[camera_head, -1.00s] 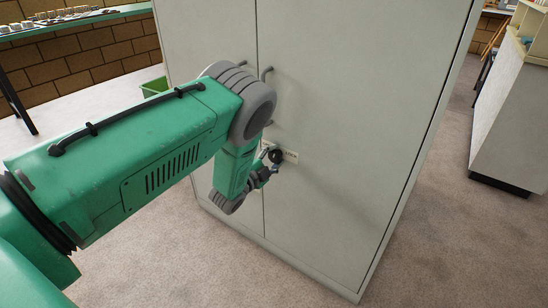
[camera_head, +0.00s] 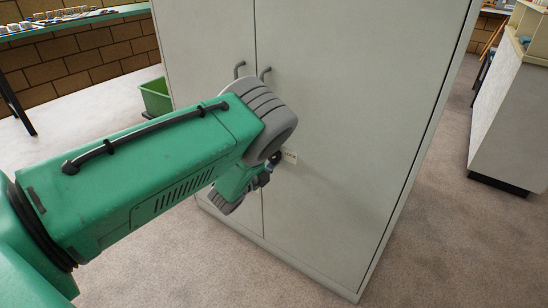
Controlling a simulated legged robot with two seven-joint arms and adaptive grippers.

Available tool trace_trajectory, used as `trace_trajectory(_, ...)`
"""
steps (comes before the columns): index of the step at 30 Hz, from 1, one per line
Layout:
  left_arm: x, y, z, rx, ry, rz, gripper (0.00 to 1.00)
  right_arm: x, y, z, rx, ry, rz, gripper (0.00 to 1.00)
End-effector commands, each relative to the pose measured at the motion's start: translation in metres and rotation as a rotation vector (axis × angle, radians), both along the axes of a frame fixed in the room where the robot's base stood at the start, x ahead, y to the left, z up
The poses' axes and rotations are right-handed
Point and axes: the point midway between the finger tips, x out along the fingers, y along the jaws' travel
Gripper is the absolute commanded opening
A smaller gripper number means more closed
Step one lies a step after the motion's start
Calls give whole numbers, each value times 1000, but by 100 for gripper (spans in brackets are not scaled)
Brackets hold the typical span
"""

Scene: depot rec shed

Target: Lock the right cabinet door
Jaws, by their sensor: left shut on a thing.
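The pale grey cabinet has two closed doors, the left door (camera_head: 205,45) and the right door (camera_head: 345,120). A bent handle (camera_head: 265,73) sits on the right door by the seam, with a twin handle (camera_head: 238,68) on the left door. A dark round lock knob (camera_head: 275,157) is on the right door below its handle, beside a small pale label (camera_head: 290,156). My left gripper (camera_head: 268,170) is shut on the knob, largely hidden behind my green wrist. I cannot tell which way the knob is turned. My right gripper is out of view.
A green bin (camera_head: 156,97) stands left of the cabinet, near a green-topped table (camera_head: 75,27). A pale counter (camera_head: 515,120) stands at the right. Carpet (camera_head: 450,220) is clear in front and to the right.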

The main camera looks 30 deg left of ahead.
Motion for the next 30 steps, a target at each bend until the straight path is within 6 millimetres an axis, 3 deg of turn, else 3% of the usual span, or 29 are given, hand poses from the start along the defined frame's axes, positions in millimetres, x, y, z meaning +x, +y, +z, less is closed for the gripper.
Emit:
trace_trajectory(7, -3, 1, -5, 3, 14, 4, 0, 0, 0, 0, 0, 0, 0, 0)
trace_trajectory(8, -3, 1, -5, 3, 14, 4, 39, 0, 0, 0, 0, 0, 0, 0)
trace_trajectory(9, -3, 1, -5, 3, 13, 4, 53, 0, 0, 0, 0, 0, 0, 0)
trace_trajectory(10, -2, 1, -5, 2, 12, 4, 58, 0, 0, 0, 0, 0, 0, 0)
trace_trajectory(22, -8, 1, -1, 0, 4, 2, 58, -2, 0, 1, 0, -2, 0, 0)
trace_trajectory(30, -59, 6, -3, 1, 8, 4, 58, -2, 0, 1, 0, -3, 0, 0)
